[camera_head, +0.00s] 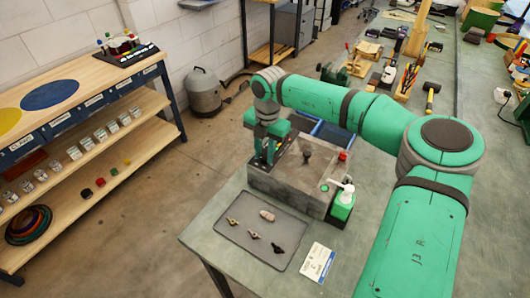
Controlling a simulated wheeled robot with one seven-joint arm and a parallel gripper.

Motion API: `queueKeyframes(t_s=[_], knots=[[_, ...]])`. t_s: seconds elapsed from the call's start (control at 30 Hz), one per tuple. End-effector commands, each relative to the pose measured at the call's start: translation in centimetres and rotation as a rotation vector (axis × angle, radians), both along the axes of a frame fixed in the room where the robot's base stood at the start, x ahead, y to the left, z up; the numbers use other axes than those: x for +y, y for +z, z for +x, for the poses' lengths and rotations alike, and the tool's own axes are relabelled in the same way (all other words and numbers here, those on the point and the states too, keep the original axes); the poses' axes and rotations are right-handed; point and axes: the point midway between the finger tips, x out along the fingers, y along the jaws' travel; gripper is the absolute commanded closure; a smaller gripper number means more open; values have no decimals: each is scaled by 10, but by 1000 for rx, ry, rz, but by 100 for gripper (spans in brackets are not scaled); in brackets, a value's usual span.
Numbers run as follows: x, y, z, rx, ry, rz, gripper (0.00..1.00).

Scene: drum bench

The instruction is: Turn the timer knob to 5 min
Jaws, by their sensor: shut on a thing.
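A grey machine box (290,186) stands on the bench, with a panel of controls on top. My gripper (269,160) points down at the left part of this panel. It is shut on what looks like the timer knob, which the fingers mostly hide. The knob's setting and the scale marks cannot be read. A dark round-topped lever or knob (307,155) stands to the right of my gripper, apart from it. A red button (342,156) sits at the panel's far right, and a green button (324,187) near its front edge.
A green pump bottle (342,204) stands against the box's right front. A dark tray (240,232) with several small parts and a printed card (317,262) lie in front. Tools and a mallet (431,98) lie farther back. A wooden shelf unit (80,90) stands left across the floor.

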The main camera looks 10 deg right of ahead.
Motion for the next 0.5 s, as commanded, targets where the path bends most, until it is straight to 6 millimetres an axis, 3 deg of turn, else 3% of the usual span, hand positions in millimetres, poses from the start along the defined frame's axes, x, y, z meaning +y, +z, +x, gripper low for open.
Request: queueKeyframes(t_s=[0.47,0.5], knots=[[0,2,2,-8,-14,-1,98],[0,2,3,-9,-14,0,71]])
